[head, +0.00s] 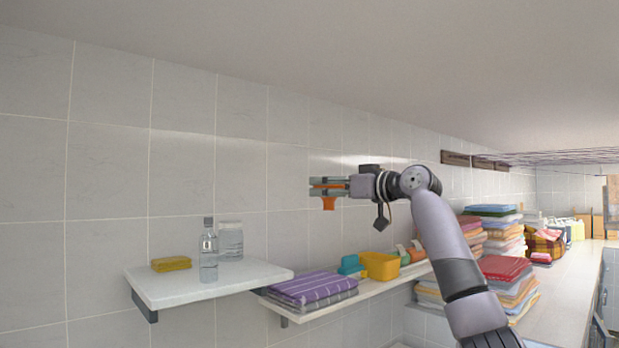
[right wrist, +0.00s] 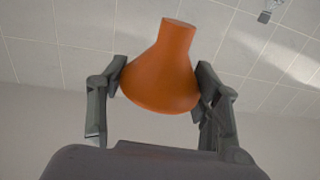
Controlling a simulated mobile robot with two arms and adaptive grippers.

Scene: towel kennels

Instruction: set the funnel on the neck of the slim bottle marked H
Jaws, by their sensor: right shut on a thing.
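An orange funnel (head: 329,203) is held in my right gripper (head: 320,187), spout down, in the air in front of the tiled wall. In the right wrist view the funnel (right wrist: 160,65) sits between the two fingers (right wrist: 163,82), which press on its wide part from both sides. A slim clear bottle (head: 208,258) with a grey top stands upright on the white shelf, lower and left of the funnel and apart from it. No letter H can be read on it. My left gripper is not in view.
On the white shelf (head: 180,291), a wider clear jar (head: 231,241) stands close right of the bottle, and a yellow block (head: 171,264) lies left. A lower shelf holds folded purple towels (head: 313,288) and a yellow bin (head: 380,266). Air above the bottle is clear.

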